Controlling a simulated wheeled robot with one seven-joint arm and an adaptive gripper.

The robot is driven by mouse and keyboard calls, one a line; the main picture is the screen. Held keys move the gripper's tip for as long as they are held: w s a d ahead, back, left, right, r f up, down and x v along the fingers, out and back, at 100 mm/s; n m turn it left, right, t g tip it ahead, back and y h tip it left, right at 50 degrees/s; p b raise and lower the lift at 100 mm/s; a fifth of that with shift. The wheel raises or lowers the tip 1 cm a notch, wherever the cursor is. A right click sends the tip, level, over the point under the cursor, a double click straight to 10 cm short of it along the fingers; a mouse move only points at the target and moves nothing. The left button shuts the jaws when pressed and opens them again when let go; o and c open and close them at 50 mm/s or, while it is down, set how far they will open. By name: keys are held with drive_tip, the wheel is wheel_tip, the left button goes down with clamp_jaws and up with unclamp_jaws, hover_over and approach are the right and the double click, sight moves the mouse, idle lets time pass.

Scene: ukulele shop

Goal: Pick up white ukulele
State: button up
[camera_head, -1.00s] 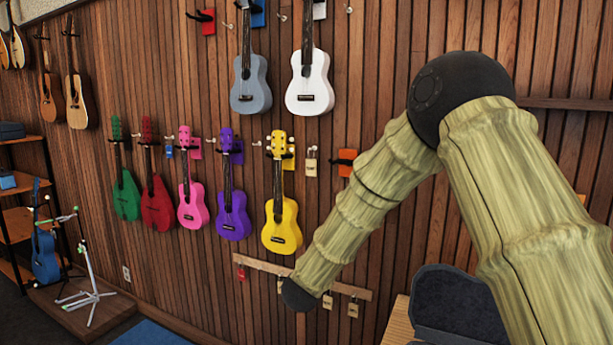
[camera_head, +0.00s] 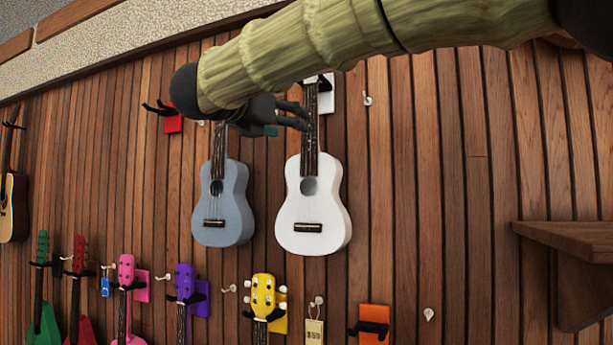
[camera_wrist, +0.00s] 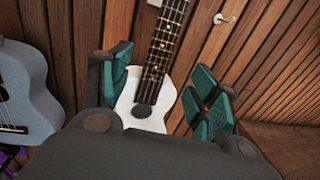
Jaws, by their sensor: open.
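The white ukulele (camera_head: 313,220) hangs upright on the wood-panelled wall, its neck running up behind my arm and its headstock partly hidden. My gripper (camera_head: 296,118) is at the ukulele's neck in the head view, above the body. In the wrist view, the white ukulele (camera_wrist: 145,117) shows between the open, teal-padded fingers of my gripper (camera_wrist: 160,95), with the neck running up between them. The fingers look apart from the neck; nothing is held. The lower body is hidden behind my gripper in the wrist view.
A grey-blue ukulele (camera_head: 222,215) hangs close on the left, also in the wrist view (camera_wrist: 25,95). A yellow ukulele (camera_head: 263,290) and other coloured ones hang below. A wooden shelf (camera_head: 570,235) juts out at the right. Wall between is mostly clear, with small hooks.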

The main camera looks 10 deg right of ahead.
sight(310, 141)
drive_tip(key=w+d+p, duration=0.1)
drive_tip(key=w+d+r+p, duration=0.1)
drive_tip(key=w+d, duration=0.1)
drive_tip(key=w+d+p, duration=0.1)
drive_tip(key=p, duration=0.1)
drive_tip(key=shift+w+d+r, duration=0.35)
drive_tip(key=p+x, duration=0.2)
drive_tip(key=shift+w+d, duration=0.2)
drive_tip(key=shift+w, duration=0.15)
drive_tip(key=shift+w+d+f+p, duration=0.2)
drive_tip(key=shift+w+d+p, duration=0.1)
drive_tip(key=shift+w+d, duration=0.05)
clamp_jaws()
